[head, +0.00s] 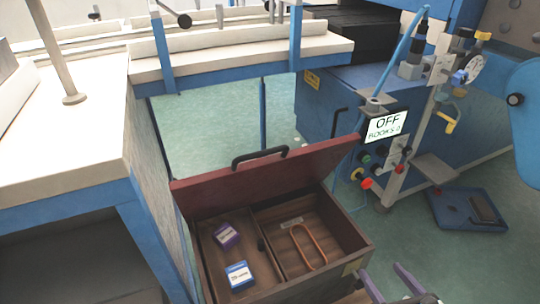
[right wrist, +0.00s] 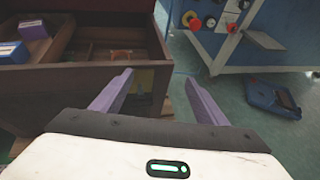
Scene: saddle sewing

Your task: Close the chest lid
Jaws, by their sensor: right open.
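Inside are a purple box (head: 226,236), a blue and white box (head: 239,275) and a copper-coloured loop (head: 308,247). My right gripper (head: 388,285) is open and empty beside the chest's front right corner. In the right wrist view its two purple fingers (right wrist: 155,90) are apart, with the chest wall (right wrist: 90,95) beyond. My left gripper is not in view.
A blue machine (head: 330,110) with a lit "OFF" screen (head: 386,125) and coloured buttons stands behind and right of the chest. A blue tray (head: 468,210) lies on the floor at right. A white-topped table (head: 80,130) is close on the left.

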